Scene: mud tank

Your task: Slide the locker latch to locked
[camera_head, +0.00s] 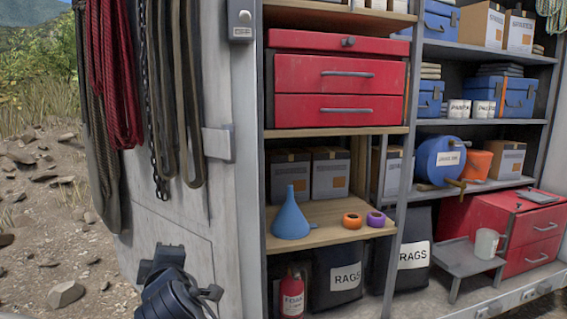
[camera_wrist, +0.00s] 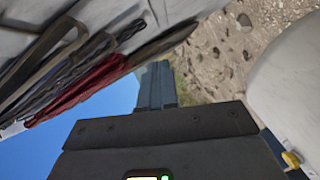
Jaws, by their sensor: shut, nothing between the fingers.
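My gripper (camera_head: 168,258) is dark and stands at the bottom left of the head view, in front of the pale side panel (camera_head: 200,235) of the locker. Its fingers are closed together and hold nothing; they also show in the wrist view (camera_wrist: 156,85), pointing past the hanging ropes toward the ground. I cannot make out the locker latch for certain. A plain grey bracket (camera_head: 217,144) sits at the panel's corner, above and to the right of my gripper and apart from it. Whether it is the latch I cannot tell.
Red ropes (camera_head: 118,80), dark straps and a chain hang on the panel above my gripper. A grey box marked OFF (camera_head: 241,20) is higher up. To the right are shelves with a red drawer chest (camera_head: 340,88), a blue funnel (camera_head: 290,215) and a red extinguisher (camera_head: 292,295). Stony ground lies left.

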